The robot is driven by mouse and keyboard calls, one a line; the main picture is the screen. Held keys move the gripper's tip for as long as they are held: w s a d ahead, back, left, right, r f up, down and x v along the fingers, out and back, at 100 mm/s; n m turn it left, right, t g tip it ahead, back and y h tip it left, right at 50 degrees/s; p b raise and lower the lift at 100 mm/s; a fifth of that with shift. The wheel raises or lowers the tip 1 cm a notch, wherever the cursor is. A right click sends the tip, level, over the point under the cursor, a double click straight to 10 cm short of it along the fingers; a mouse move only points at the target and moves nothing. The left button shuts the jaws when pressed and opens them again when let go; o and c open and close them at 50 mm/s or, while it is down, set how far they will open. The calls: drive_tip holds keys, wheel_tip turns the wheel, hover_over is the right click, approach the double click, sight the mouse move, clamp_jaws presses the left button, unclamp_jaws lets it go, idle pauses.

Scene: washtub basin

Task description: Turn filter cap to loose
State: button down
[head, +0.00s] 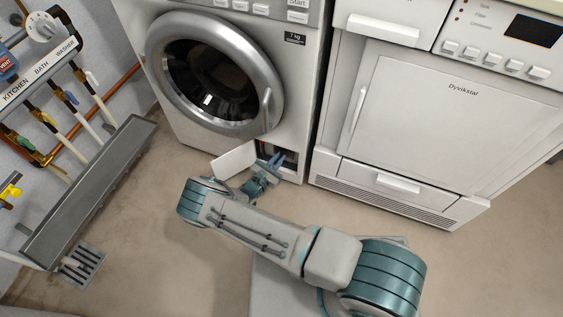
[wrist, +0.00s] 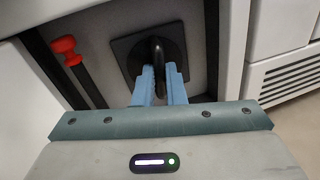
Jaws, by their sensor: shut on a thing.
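The filter cap (wrist: 158,47) is a black piece with a raised grip ridge, set on a dark squarish plate inside the small service recess at the bottom of the washing machine. In the wrist view the ridge stands roughly upright. My gripper (wrist: 161,76) has its two blue fingers shut on this ridge, one on each side. The fingers hide its lower part. In the head view my gripper (head: 271,162) reaches into the recess, and the cap itself is hard to make out there. I see no mark that tells the cap's turn position.
The open white flap (head: 234,160) hangs left of the recess. A black hose with a red end (wrist: 66,47) is left of the cap. The washing machine (head: 290,100) and dryer (head: 430,120) stand side by side.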

drive_tip(key=shift+s+a+f+n, duration=0.1)
drive_tip(key=shift+f+n, duration=0.15)
drive_tip(key=shift+n, duration=0.35)
drive_tip(key=shift+d+b, duration=0.2)
drive_tip(key=shift+b, duration=0.15)
drive_tip(key=c, duration=1.5)
unclamp_jaws()
drive_tip(key=shift+c, duration=0.2)
drive_tip(key=shift+o, duration=0.2)
drive_tip(key=shift+r, duration=0.1)
drive_tip(key=shift+a, duration=0.1)
drive_tip(key=shift+s+a+r, duration=0.1)
drive_tip(key=shift+s+a, duration=0.1)
drive_tip(key=shift+s, duration=0.05)
drive_tip(key=p+v, duration=0.3)
drive_tip(key=v, duration=1)
drive_tip(key=shift+f+p, duration=0.25)
drive_tip(key=shift+p, duration=0.1)
